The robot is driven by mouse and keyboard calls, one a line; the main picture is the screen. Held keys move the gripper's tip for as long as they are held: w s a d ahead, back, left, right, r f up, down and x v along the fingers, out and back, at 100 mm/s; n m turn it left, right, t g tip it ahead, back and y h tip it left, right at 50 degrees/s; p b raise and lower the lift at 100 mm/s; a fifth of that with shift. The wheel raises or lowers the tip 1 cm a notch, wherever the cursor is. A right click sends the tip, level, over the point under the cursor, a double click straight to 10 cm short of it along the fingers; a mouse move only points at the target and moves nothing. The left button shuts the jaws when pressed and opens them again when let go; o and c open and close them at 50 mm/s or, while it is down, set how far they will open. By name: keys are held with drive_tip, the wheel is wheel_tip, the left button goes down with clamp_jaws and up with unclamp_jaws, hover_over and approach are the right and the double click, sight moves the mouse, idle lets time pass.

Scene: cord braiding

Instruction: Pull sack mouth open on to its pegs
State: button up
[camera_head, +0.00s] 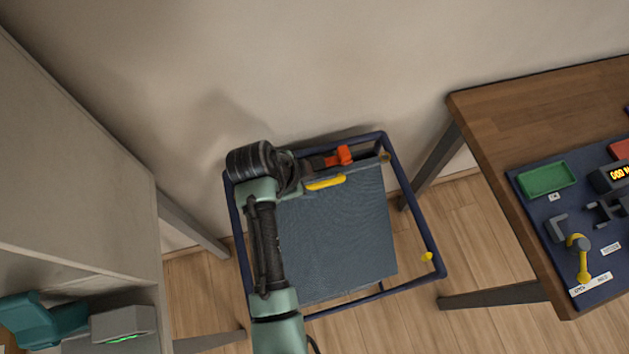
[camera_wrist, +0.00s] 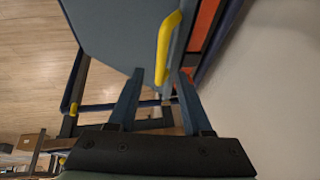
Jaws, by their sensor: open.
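The sack (camera_head: 340,235) is a blue-grey cloth hanging in a dark blue frame (camera_head: 412,215). A yellow handle (camera_head: 325,183) runs along its mouth edge; the handle also shows in the wrist view (camera_wrist: 166,45). My gripper (camera_head: 318,163) is at the back of the sack, beside the handle. In the wrist view its two fingers (camera_wrist: 160,78) are apart, with the handle's lower end between them in the picture. I cannot tell whether they touch it.
An orange piece (camera_head: 343,156) lies by the back rail. The wall (camera_head: 360,60) is close behind the frame. A wooden table (camera_head: 510,115) with a blue board stands right, and a grey cabinet (camera_head: 75,180) left.

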sight(317, 185)
drive_tip(key=x, duration=0.5)
drive_tip(key=shift+w, duration=0.1)
drive_tip(key=shift+r, duration=0.1)
drive_tip(key=shift+a, duration=0.1)
clamp_jaws()
idle(1.1)
